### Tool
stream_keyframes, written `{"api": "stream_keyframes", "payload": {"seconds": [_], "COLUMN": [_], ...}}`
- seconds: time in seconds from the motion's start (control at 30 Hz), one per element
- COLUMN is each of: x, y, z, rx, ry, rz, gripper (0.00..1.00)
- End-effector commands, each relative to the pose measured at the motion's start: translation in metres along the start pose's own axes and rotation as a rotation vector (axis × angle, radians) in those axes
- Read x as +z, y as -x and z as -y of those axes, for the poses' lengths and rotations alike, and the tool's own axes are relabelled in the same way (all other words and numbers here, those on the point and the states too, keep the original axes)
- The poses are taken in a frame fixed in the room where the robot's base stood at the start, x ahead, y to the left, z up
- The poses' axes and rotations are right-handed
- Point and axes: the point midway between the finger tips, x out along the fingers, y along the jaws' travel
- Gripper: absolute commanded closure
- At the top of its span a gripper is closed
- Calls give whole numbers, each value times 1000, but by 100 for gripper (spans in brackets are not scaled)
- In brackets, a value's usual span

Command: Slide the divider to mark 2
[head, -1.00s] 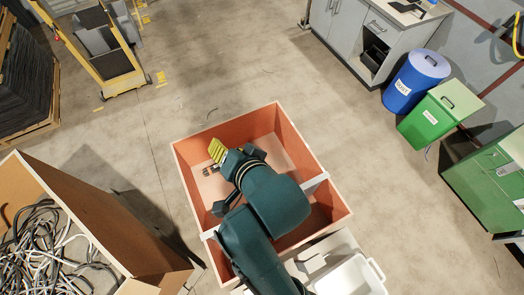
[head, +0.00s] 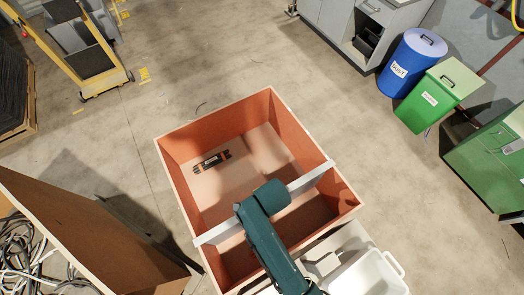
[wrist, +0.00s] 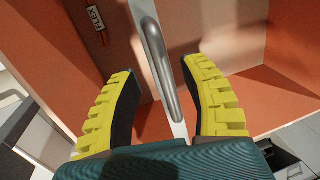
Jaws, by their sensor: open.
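The divider (head: 312,178) is a pale bar lying across the orange-walled box (head: 179,187), nearer its front than its back. In the wrist view its grey rounded handle (wrist: 154,62) runs up between my fingers. My gripper (wrist: 161,72) is open, with one yellow ribbed finger on each side of the handle and gaps visible on both sides. In the head view my dark green arm covers the gripper and the middle of the divider. No numbered marks can be made out.
A dark bundle with orange parts and a label (head: 212,161) lies on the box floor behind the divider. A large brown bin with cables (head: 80,225) stands at the left. A white tub (head: 368,275) is in front. Blue (head: 411,62) and green (head: 428,97) bins stand back right.

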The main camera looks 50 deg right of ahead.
Motion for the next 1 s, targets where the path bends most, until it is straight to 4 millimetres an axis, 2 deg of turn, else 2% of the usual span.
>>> {"api": "stream_keyframes", "payload": {"seconds": [0.03, 0.2, 0.5, 0.53, 0.77, 1.0], "x": [0, 0, 0, 0, 0, 0], "y": [-12, -31, -34, -34, -34, -35], "z": [-1, 0, 0, 1, 0, 0], "rx": [2, 0, -2, -2, -2, 0], "ry": [0, 0, 1, 1, 1, 1], "rz": [0, 0, 0, 0, 0, 0], "gripper": [55, 55, 55, 57, 100, 100]}}
